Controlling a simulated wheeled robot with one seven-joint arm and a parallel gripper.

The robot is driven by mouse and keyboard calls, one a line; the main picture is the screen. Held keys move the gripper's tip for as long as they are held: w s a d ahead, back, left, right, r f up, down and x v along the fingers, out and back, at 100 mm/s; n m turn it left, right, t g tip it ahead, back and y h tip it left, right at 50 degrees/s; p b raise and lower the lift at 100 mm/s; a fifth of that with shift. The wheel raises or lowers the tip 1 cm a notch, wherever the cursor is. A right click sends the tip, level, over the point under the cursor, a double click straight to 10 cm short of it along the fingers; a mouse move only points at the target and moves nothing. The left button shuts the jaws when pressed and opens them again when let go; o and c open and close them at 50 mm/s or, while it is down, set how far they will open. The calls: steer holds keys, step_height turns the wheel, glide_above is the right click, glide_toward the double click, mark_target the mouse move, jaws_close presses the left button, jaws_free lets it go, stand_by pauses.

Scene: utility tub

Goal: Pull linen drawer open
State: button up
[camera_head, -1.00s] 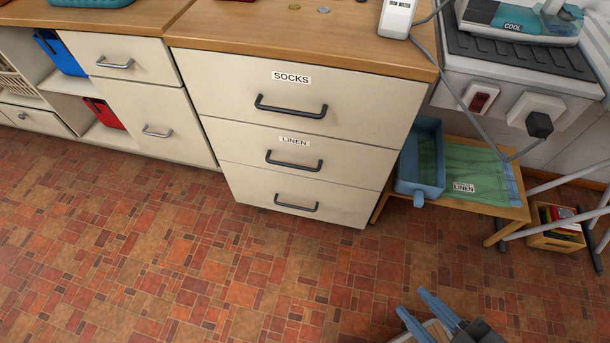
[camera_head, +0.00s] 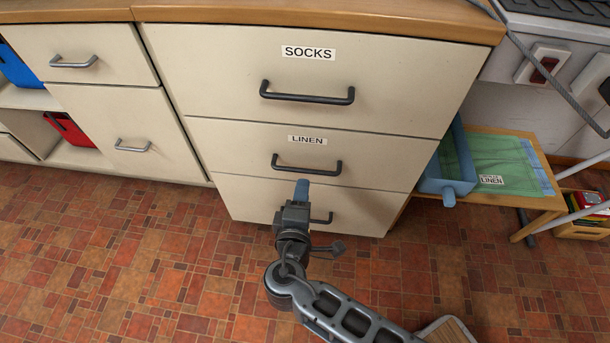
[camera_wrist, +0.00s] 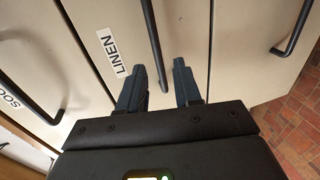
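The linen drawer (camera_head: 230,140) is the middle drawer of a cream cabinet, with a "LINEN" label (camera_head: 307,140) and a dark bar handle (camera_head: 307,170). Its front looks flush with the drawers above and below. My gripper (camera_head: 302,188) is in front of it, just below the handle in the head view. In the wrist view the blue fingers (camera_wrist: 161,85) are apart, and one end of the linen handle (camera_wrist: 153,45) shows in line with the gap between them. The fingers do not close on the handle; whether either touches it I cannot tell.
The socks drawer (camera_head: 400,85) is above, and an unlabelled drawer (camera_head: 260,205) is below, partly hidden by my arm. A low wooden bench (camera_head: 540,205) with a blue bin (camera_head: 445,185) and a green cloth (camera_head: 510,160) stands right. Tiled floor (camera_head: 120,255) is clear at left.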

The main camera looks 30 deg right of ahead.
mark_target(305, 169)
steer(key=shift+w+d, duration=0.25)
steer(key=shift+w, duration=0.45)
steer(key=b+x, duration=0.1)
steer(key=x, duration=0.5)
steer(key=shift+w+d, duration=0.2)
jaws_close()
